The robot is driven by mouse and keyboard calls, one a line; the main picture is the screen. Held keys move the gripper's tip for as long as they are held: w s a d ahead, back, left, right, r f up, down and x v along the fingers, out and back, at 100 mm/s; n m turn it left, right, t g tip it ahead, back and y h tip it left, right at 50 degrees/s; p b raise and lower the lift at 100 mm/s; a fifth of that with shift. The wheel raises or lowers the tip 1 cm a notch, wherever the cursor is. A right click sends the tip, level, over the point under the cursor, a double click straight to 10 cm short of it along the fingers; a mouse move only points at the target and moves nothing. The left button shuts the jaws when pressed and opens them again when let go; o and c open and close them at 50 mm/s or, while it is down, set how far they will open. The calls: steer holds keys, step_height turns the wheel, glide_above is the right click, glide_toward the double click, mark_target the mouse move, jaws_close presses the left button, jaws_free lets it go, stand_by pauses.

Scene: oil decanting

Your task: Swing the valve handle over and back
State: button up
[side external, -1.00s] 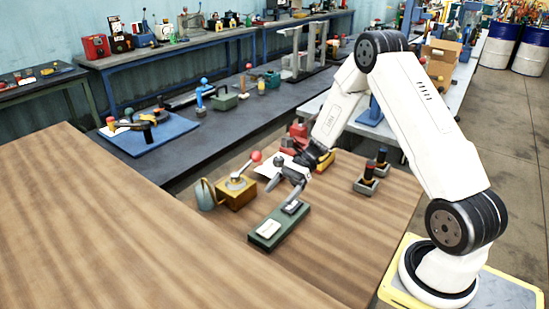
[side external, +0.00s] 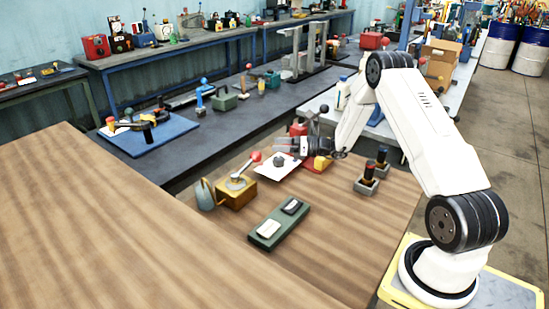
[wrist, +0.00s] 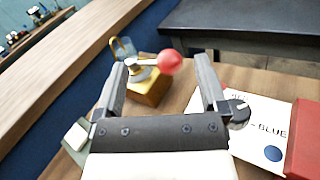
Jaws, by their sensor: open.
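The valve is a yellow-brown block (side external: 236,194) with a grey fitting on top. Its handle is a metal lever ending in a red ball (side external: 256,156), which points up and right in the side external view. In the wrist view the red ball (wrist: 170,62) shows between my fingers, beyond their tips, with the block (wrist: 150,90) partly hidden below. My gripper (wrist: 160,68) is open and empty. In the side external view it hangs above the table, behind and right of the valve, pointing left, apart from the handle.
A green box with two rocker-like plates (side external: 279,223) lies in front. A white sheet with a dark knob (side external: 278,165) lies right of the valve.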

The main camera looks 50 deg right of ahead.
mark_target(256, 157)
step_height(256, 157, down, 5)
steer(key=shift+r, duration=0.15)
steer(key=shift+x, duration=3.9)
steer(key=shift+a, duration=0.1)
steer(key=shift+s, duration=0.1)
jaws_close()
